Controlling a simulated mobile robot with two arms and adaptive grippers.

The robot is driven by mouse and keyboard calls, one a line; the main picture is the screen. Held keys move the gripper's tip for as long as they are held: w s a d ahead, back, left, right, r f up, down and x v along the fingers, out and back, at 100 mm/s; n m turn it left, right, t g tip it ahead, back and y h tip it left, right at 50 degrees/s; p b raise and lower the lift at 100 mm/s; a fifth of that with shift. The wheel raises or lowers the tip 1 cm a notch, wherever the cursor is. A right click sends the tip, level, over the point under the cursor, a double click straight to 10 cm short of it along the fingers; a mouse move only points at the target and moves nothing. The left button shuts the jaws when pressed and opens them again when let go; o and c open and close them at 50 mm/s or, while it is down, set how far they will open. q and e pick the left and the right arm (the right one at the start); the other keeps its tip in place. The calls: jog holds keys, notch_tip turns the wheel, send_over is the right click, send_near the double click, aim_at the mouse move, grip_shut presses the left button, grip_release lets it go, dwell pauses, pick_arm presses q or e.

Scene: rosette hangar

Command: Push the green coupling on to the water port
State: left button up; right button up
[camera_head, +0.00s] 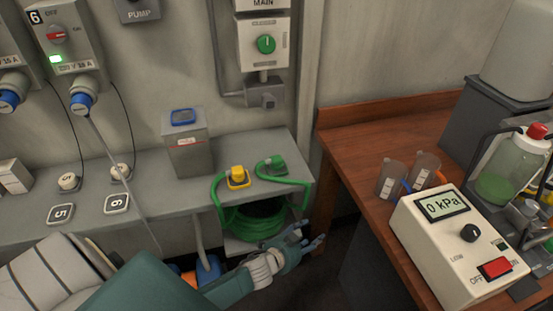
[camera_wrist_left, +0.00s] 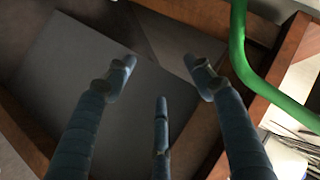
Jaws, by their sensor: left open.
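A green coupling (camera_head: 275,165) with a green hose lies on the grey bench near its right end in the head view. A yellow fitting (camera_head: 238,178) stands just left of it. I cannot tell which part is the water port. My left gripper (camera_head: 314,241) is below the bench's front right corner, with its fingers spread and nothing between them. It is apart from the coupling. The left wrist view shows the open fingers (camera_wrist_left: 160,75) pointing at a dark grey panel, with the green hose (camera_wrist_left: 242,50) to their right. The coupling is not in that view. My right gripper is not in view.
A coil of green hose (camera_head: 256,222) sits under the bench. A grey box (camera_head: 186,142) stands on the bench behind the yellow fitting. A wooden table (camera_head: 355,145) at right holds a pressure meter (camera_head: 452,240), two cups and a bottle (camera_head: 507,168).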

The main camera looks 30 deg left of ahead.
pick_arm(q)
jog(key=w+d+r+m+t+h, duration=0.1)
jog(key=w+d+r, duration=0.15)
jog(key=r, duration=0.45)
jog(key=w+d+r+m+t+h, duration=0.1)
jog(key=w+r+t, duration=0.15)
jog(key=r, duration=0.55)
jog(key=d+r+m+g+h+p, duration=0.1)
jog(key=d+r+m+g+h, duration=0.2)
jog(key=d+r+m+h, duration=0.5)
jog(key=d+r+m+g+h+p, duration=0.1)
jog(key=d+r+m+g+h, duration=0.25)
jog(key=r+m, duration=0.8)
jog(key=s+a+m+g+y, duration=0.2)
jog(key=a+y, duration=0.5)
jog(key=a, duration=0.8)
jog(key=s+a+r+m+g+y, duration=0.1)
jog(key=a+g+y, duration=0.3)
jog(key=a+y, duration=0.4)
jog(key=s+a+m, duration=0.1)
jog(key=a, duration=0.5)
jog(key=shift+a+g+p, duration=0.3)
jog(key=shift+a+p, duration=0.05)
jog(key=shift+w+m, duration=0.1)
jog(key=shift+m, duration=0.15)
